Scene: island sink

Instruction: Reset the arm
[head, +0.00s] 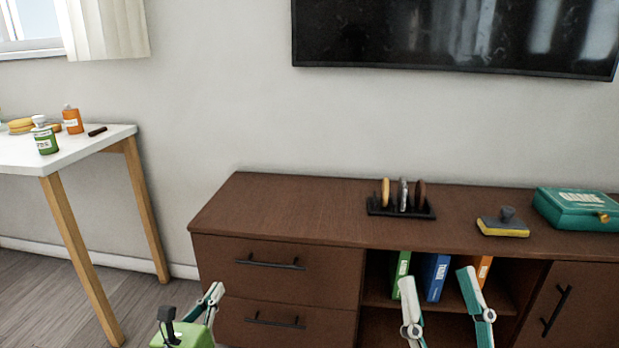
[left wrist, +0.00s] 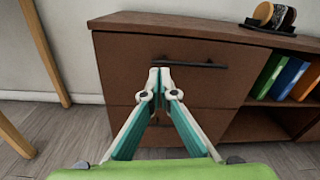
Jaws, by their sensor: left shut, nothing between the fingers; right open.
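My left gripper (head: 214,297) is at the bottom of the head view, in front of the drawers of the brown cabinet (head: 300,215). In the left wrist view my left gripper (left wrist: 160,75) has its fingertips together with nothing between them. The tips overlap the upper drawer handle (left wrist: 188,63) in that picture; whether they touch it I cannot tell. My right gripper (head: 437,285) is at the bottom right of the head view, its two fingers spread wide and empty, in front of the cabinet's open shelf. The lower arms are out of view.
On the cabinet stand a black rack (head: 402,210) with discs, a grey and yellow sponge block (head: 503,224) and a teal box (head: 577,209). Green, blue (head: 436,276) and orange books are in the shelf. A white table (head: 85,142) with bottles stands left. A dark screen hangs above.

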